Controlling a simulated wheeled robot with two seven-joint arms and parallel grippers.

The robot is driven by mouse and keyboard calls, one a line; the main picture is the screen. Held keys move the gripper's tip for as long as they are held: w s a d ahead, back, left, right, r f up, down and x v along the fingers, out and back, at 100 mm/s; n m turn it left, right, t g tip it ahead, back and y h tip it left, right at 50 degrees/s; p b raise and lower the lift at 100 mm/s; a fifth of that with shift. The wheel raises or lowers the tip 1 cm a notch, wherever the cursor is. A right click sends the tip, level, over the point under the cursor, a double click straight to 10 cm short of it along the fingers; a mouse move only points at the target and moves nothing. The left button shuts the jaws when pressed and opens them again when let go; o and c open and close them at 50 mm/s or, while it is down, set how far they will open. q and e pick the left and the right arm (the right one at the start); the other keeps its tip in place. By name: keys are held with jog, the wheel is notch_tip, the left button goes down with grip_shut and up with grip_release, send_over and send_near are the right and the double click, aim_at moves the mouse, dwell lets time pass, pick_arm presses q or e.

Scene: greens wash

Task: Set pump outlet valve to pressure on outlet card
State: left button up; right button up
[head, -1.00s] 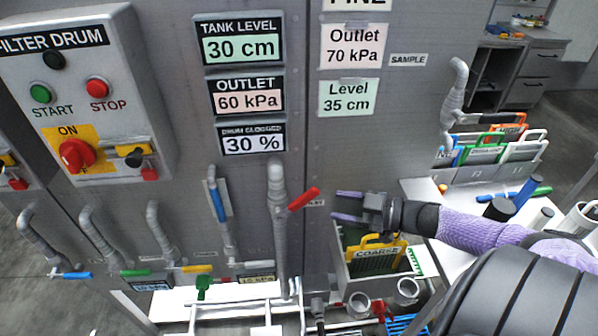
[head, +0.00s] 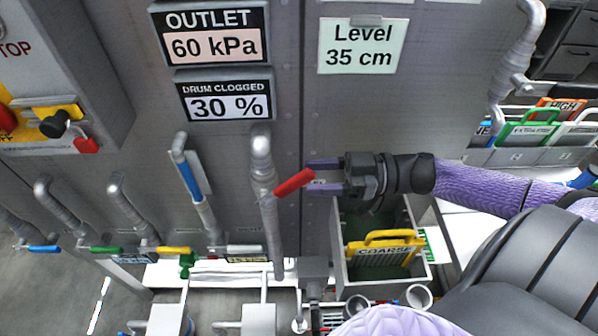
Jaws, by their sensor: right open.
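The red valve handle (head: 294,182) sits on a grey vertical pipe (head: 268,215) and tilts up to the right. My right gripper (head: 314,176) is open, coming in from the right. The handle's upper end appears at or between its fingertips; contact cannot be told. The outlet display (head: 213,45) reads 60 kPa. The outlet card is almost wholly cut off at the top edge; it read 70 kPa in the earlier head view. My left gripper is not in view.
The drum clogged display (head: 225,98) reads 30 %, and a level card (head: 362,47) reads 35 cm. A blue-handled pipe (head: 190,182) stands left of the red valve. An open bin (head: 340,268) with a yellow-handled COARSE screen (head: 384,252) lies below my right gripper.

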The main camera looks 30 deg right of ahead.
aim_at(296, 177)
jog(key=x, duration=0.4)
grip_shut()
jog(key=shift+f, duration=0.1)
dwell(1.3)
